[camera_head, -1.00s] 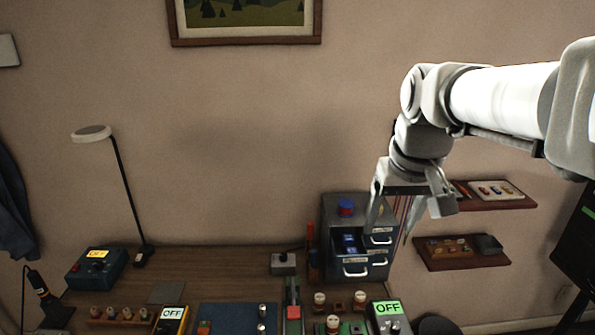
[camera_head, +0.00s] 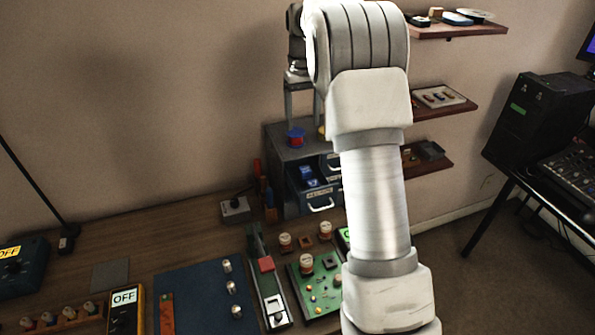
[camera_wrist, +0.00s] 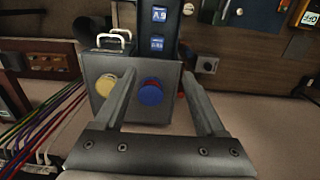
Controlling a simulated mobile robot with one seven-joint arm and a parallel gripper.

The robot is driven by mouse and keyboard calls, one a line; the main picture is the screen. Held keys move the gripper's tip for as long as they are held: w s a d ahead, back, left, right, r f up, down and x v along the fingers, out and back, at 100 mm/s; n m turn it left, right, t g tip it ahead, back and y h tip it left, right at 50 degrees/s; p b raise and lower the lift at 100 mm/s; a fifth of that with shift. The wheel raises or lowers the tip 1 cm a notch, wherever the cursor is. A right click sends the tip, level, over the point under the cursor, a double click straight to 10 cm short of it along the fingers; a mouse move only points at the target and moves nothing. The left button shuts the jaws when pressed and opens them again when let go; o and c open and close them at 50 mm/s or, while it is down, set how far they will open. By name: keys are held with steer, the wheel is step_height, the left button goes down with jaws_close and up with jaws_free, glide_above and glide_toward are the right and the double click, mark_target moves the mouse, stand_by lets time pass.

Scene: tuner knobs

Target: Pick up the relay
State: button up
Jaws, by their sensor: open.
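Small blue boxes with white markings, which look like relays, sit in an open drawer of the grey cabinet. In the head view they are at the cabinet's front (camera_head: 308,173). In the wrist view one blue box (camera_wrist: 158,43) lies just beyond my fingertips, with another blue box (camera_wrist: 159,14) farther up. My gripper (camera_wrist: 158,76) is open and empty, its fingers spread over the cabinet top. In the head view my gripper (camera_head: 302,120) points down above the cabinet, partly hidden by my arm.
A red-and-blue spool (camera_wrist: 151,92) and a yellow spool (camera_wrist: 106,84) stand on the cabinet top (camera_wrist: 128,113) below my fingers. Coloured cables (camera_wrist: 42,130) hang at the left in the wrist view. Shelves (camera_head: 440,97) are on the wall; boards and instruments cover the bench.

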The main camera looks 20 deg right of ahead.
glide_toward(305, 168)
steer(key=f, duration=0.5)
steer(key=shift+a+f+p, duration=0.15)
steer(key=shift+a+p, duration=0.15)
steer(key=shift+p, duration=0.1)
steer(key=shift+s+d+f+p, duration=0.1)
steer(key=shift+f+p, duration=0.1)
steer(key=shift+f, duration=0.7)
steer(key=shift+w+d+f+p, duration=0.1)
steer(key=shift+f+p, duration=0.1)
steer(key=shift+f, duration=0.75)
steer(key=shift+s+d+f+p, duration=0.1)
steer(key=shift+f+p, duration=0.1)
steer(key=shift+f, duration=0.7)
jaws_close()
